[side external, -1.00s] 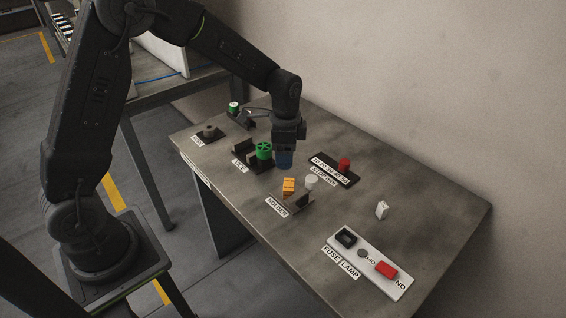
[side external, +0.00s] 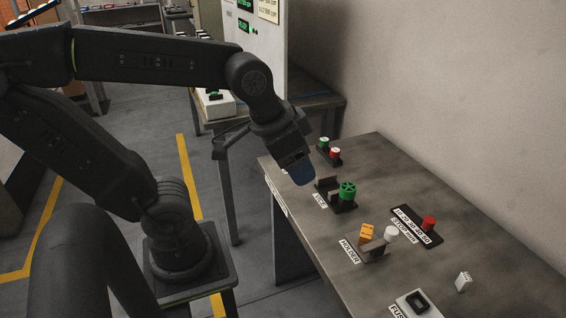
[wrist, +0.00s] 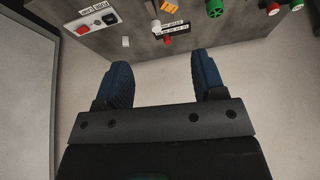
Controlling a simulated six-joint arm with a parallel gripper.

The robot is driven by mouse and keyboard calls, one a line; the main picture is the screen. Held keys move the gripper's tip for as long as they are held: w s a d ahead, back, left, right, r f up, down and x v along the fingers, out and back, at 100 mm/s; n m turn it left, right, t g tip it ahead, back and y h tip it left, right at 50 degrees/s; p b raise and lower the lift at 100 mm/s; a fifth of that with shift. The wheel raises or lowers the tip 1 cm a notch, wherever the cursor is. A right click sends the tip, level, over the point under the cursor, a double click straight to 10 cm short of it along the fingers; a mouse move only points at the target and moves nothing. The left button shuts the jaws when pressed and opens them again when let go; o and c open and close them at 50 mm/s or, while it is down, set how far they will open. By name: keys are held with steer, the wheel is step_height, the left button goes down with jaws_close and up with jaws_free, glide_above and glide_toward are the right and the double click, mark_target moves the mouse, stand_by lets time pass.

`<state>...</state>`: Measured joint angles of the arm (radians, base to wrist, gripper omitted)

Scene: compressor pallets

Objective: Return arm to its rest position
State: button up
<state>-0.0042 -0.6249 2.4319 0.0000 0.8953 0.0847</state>
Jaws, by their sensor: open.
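On the bench are an orange block (side external: 366,233) at the holder, a white cylinder (side external: 391,233), a red knob (side external: 429,222) on a labelled strip, a white block (side external: 463,281) and a fuse panel (side external: 418,303). Another table (side external: 310,103) stands behind.

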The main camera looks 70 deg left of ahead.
steer(key=shift+s+n+t, duration=0.3)
steer(key=shift+s+n, duration=0.2)
steer(key=shift+s, duration=0.7)
steer(key=shift+c, duration=0.3)
